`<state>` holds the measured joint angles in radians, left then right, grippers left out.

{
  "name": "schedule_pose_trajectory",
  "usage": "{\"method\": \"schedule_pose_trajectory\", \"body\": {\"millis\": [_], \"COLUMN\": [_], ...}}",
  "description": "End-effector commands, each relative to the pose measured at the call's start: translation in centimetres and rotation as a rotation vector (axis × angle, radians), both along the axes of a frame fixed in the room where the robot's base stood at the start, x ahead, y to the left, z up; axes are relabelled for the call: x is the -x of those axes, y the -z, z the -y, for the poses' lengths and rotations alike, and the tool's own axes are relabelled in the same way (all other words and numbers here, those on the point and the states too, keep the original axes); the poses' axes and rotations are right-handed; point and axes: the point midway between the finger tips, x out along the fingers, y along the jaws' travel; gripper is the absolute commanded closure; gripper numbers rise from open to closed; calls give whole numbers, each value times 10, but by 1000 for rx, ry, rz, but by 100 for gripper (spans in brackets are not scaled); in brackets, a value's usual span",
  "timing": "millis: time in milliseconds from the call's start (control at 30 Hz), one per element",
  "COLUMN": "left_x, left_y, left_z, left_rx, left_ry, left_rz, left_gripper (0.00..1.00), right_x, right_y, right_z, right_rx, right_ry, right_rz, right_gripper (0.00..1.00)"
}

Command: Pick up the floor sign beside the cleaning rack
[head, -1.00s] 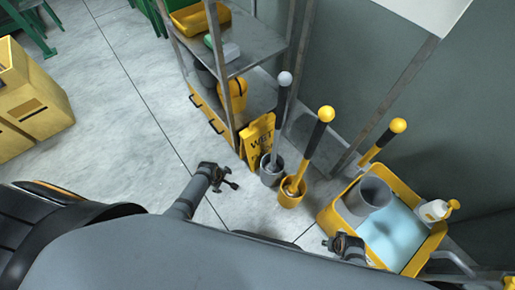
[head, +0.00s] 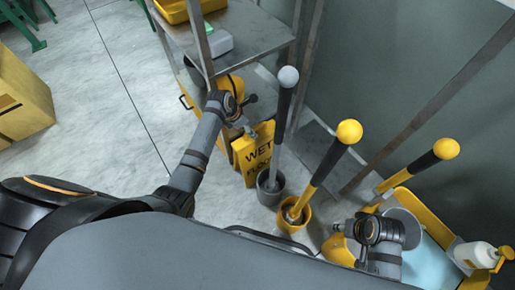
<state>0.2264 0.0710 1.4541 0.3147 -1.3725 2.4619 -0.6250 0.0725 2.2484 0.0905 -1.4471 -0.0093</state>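The yellow floor sign (head: 258,147), with dark "WET FLOOR" lettering, stands upright on the floor beside the grey metal cleaning rack (head: 245,48). Its lower right part is hidden by a brush in a grey holder. My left gripper (head: 248,114) is at the sign's top left, its fingers spread apart and nothing seen between them. I cannot tell whether a finger touches the sign. My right gripper (head: 340,228) is low on the right, in front of the yellow cart; its fingers are too small to read.
A grey-headed brush stands in a grey holder (head: 270,187) right of the sign, and a yellow-knobbed one in a yellow holder (head: 294,216). A yellow cart (head: 425,210) with a grey bucket and white bottle (head: 474,254) is at right.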

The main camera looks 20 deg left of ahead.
Motion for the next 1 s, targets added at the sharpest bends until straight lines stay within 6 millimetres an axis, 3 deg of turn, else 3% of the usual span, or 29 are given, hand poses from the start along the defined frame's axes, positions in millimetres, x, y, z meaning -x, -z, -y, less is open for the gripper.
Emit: {"method": "schedule_pose_trajectory", "body": {"millis": [33,133,400,600,767,1000], "left_x": [-3,-8,-13,-22,-27,-28], "left_y": [15,32,44,78,91,90], "left_z": [3,7,11,17,21,21], "left_rx": [2,2,-1,1,0,-1], "left_ry": [0,1,2,3,2,2], "left_rz": [-1,-2,0,-1,0,0], "left_gripper": [25,25,25,25,25,25], "right_x": [0,-3,-7,-11,-24,-27], "right_y": [13,25,31,61,61,57], "right_z": [-2,-6,-10,-18,-21,-21], "right_rx": [-9,-28,-46,-84,-101,-103], "right_ry": [-1,0,2,11,23,24], "right_rz": [18,66,120,225,329,347], "right_gripper": [60,60,60,60,60,60]}}
